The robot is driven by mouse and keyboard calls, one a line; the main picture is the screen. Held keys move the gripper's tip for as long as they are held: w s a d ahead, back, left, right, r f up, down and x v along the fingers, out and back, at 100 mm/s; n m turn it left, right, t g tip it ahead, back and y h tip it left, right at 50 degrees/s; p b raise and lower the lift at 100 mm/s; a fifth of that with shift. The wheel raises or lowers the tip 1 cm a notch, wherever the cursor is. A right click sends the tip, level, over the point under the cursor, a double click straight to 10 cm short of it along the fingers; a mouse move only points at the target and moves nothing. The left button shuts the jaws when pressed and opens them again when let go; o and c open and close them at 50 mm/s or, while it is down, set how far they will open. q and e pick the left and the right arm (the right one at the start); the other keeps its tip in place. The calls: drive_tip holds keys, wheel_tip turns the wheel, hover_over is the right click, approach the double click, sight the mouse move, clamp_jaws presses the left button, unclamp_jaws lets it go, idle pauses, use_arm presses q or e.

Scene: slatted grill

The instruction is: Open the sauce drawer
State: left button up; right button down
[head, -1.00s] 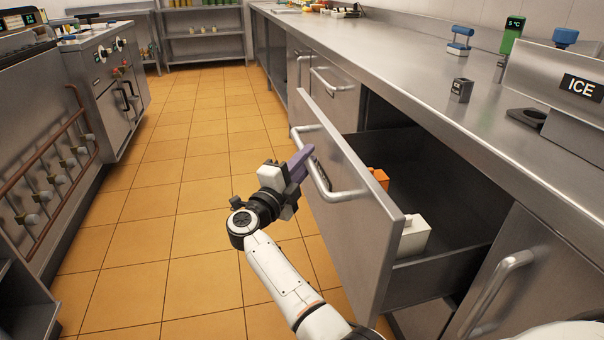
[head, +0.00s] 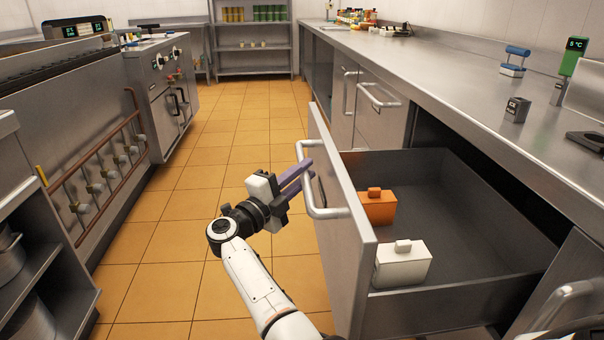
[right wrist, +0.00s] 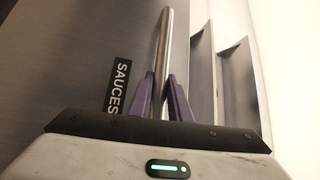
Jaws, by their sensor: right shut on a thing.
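The sauce drawer (head: 345,245) is pulled well out from under the counter in the head view. It holds an orange lidded box (head: 378,208) and a white lidded box (head: 402,265) near its front panel. My right gripper (head: 305,172) is shut on the drawer's bar handle (head: 322,212). In the right wrist view its purple fingers (right wrist: 162,98) close around the handle bar (right wrist: 163,50), beside a black SAUCES label (right wrist: 119,87). My left gripper is not in view.
The steel counter (head: 440,75) runs along the right, with other handled doors (head: 375,110) beyond the drawer. A cooking unit (head: 160,90) and shelves (head: 30,250) stand at the left. Tiled floor (head: 180,220) between them is clear.

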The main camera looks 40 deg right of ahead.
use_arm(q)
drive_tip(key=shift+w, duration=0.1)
use_arm(e)
drive_tip(key=c, duration=1.6)
unclamp_jaws()
drive_tip(key=shift+c, duration=0.2)
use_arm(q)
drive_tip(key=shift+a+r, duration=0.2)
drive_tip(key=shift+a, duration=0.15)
use_arm(e)
drive_tip(key=v, duration=0.7)
drive_tip(key=shift+a, duration=0.25)
use_arm(q)
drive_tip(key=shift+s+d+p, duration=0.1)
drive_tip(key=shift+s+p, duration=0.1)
drive_tip(key=shift+p, duration=0.1)
use_arm(e)
drive_tip(key=shift+f, duration=0.1)
